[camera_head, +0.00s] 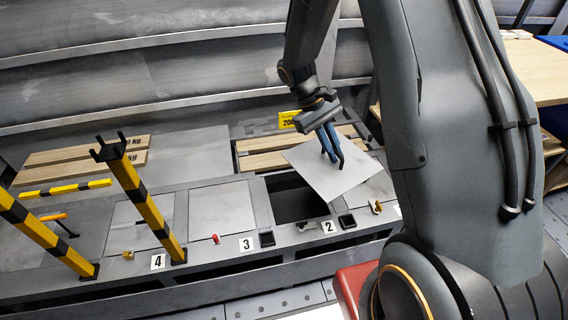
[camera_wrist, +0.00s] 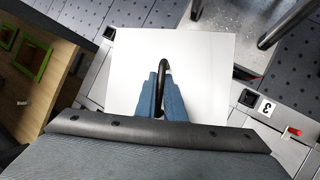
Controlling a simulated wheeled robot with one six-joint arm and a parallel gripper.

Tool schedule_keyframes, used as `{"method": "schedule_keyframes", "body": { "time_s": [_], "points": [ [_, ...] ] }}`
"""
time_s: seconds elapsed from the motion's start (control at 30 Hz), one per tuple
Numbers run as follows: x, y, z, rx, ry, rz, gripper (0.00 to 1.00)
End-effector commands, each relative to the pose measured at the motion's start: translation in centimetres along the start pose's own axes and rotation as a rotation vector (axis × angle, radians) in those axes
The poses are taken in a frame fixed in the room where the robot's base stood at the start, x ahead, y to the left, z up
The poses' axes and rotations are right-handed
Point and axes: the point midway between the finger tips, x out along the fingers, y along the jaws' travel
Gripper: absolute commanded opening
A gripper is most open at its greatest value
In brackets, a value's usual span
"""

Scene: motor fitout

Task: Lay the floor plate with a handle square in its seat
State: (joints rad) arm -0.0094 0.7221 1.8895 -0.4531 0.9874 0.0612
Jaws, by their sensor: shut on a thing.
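The floor plate (camera_head: 318,176) is a pale, flat square with a dark upright handle. My gripper (camera_head: 333,152) has blue fingers and is shut on the handle (camera_wrist: 164,72). The plate hangs above the deck, turned and tilted relative to the deck's panels. The seat (camera_head: 290,204) is a dark square opening between the labels 3 and 2. The plate overlaps its upper right part in the head view. In the wrist view the plate (camera_wrist: 205,60) fills the middle and I cannot make out the seat.
Yellow-black posts (camera_head: 146,200) stand at the left. A closed plate (camera_head: 220,207) lies left of the opening. Small black sockets (camera_head: 266,239) and a red knob (camera_head: 216,239) line the front edge. Wooden planks (camera_head: 265,161) lie behind the opening.

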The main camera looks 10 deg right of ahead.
Motion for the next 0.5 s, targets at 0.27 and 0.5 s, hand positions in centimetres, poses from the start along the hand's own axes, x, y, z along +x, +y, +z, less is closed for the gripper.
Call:
{"method": "schedule_keyframes", "body": {
  "time_s": [0.27,0.5],
  "points": [
    [1.0,-1.5,-7.1,-0.614,0.167,0.318,0.0],
    [2.0,-5.8,-10.7,-0.936,0.26,0.491,0.0]
  ]
}}
